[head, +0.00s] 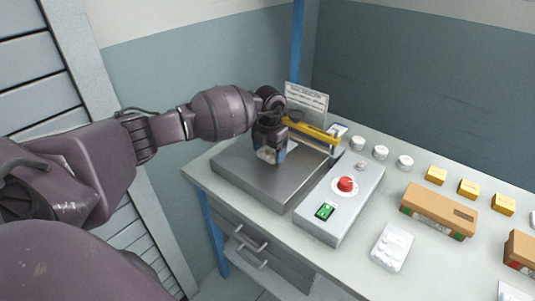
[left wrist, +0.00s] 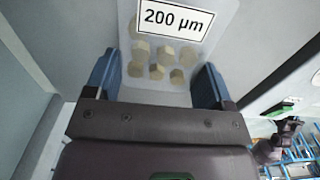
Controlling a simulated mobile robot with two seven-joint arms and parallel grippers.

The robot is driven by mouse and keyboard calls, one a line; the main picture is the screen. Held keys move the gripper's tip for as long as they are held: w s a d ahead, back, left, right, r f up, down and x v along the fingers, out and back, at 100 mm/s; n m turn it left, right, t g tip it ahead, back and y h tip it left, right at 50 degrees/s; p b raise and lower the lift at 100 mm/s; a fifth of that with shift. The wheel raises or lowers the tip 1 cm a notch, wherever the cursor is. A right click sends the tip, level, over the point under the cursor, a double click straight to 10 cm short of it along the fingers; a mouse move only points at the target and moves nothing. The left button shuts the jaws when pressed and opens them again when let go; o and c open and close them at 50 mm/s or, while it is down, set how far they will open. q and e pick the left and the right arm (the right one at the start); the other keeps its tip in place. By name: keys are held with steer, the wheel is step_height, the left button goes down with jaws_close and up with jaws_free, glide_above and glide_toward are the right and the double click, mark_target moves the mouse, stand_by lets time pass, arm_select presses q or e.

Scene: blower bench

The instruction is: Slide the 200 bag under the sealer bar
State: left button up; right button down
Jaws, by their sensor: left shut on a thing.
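The 200 bag (left wrist: 165,68) is clear, holds several tan pieces and bears a white label reading "200 µm". My left gripper (left wrist: 158,82) is shut on the bag, its blue fingers at the bag's two sides. In the head view my left gripper (head: 270,156) points down over the grey metal plate (head: 245,180) of the sealer, and a pale patch of the bag (head: 266,155) shows at its fingers. The yellow sealer bar (head: 312,131) is just right of and behind the gripper. Whether any of the bag is beneath the bar is hidden. My right gripper is not seen.
A control box with a red button (head: 345,184) and a green switch (head: 325,211) stands right of the plate. A sign (head: 306,98) stands behind the bar. White round pots (head: 381,152), yellow blocks (head: 468,188), a brown carton (head: 438,208) and a white pack (head: 391,246) occupy the bench's right side.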

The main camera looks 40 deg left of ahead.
arm_select(q)
steer(key=shift+w+f+b, duration=0.1)
steer(key=shift+w+b, duration=0.3)
steer(key=shift+w, duration=0.3)
steer(key=shift+w+d+b, duration=0.1)
steer(key=shift+w+b, duration=0.4)
steer(key=shift+w, duration=0.25)
steer(key=shift+w+b, duration=0.45)
steer(key=shift+w, duration=0.3)
steer(key=shift+w+d, duration=0.1)
steer(key=shift+w, duration=0.15)
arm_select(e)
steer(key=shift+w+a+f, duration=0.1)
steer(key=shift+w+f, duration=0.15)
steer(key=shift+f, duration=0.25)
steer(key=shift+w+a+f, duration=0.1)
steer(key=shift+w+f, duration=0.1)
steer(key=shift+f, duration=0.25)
